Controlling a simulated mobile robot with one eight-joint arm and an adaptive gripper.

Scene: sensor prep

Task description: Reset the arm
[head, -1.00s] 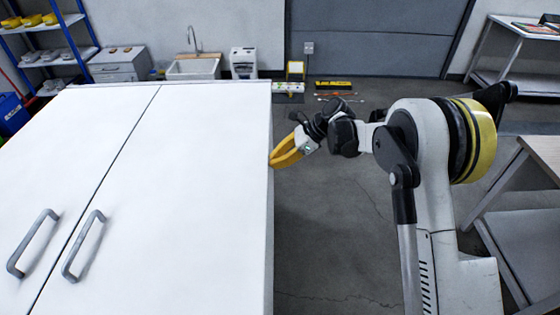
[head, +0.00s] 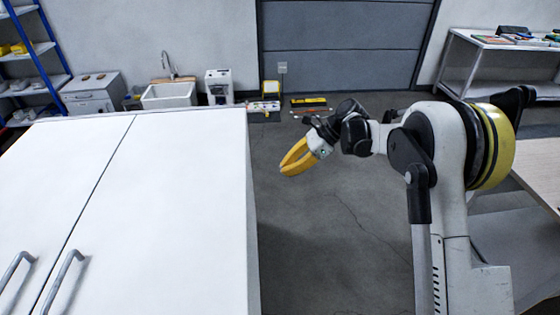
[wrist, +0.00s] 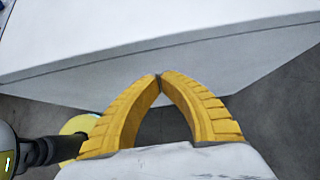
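My gripper (head: 284,173) has yellow fingers and hangs in the air just right of the white cabinet's edge, with a strip of grey floor between them in the head view. In the wrist view my gripper (wrist: 160,77) has its two fingertips meeting, with nothing between them. My arm reaches left from its shoulder at the right of the head view, bent at the black wrist joints.
The white cabinet (head: 185,190) with grey handles fills the left. A sink (head: 169,94), a white machine (head: 219,86) and floor items stand at the back wall. A table (head: 540,165) is close behind my arm at right. Grey floor (head: 330,240) lies open between.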

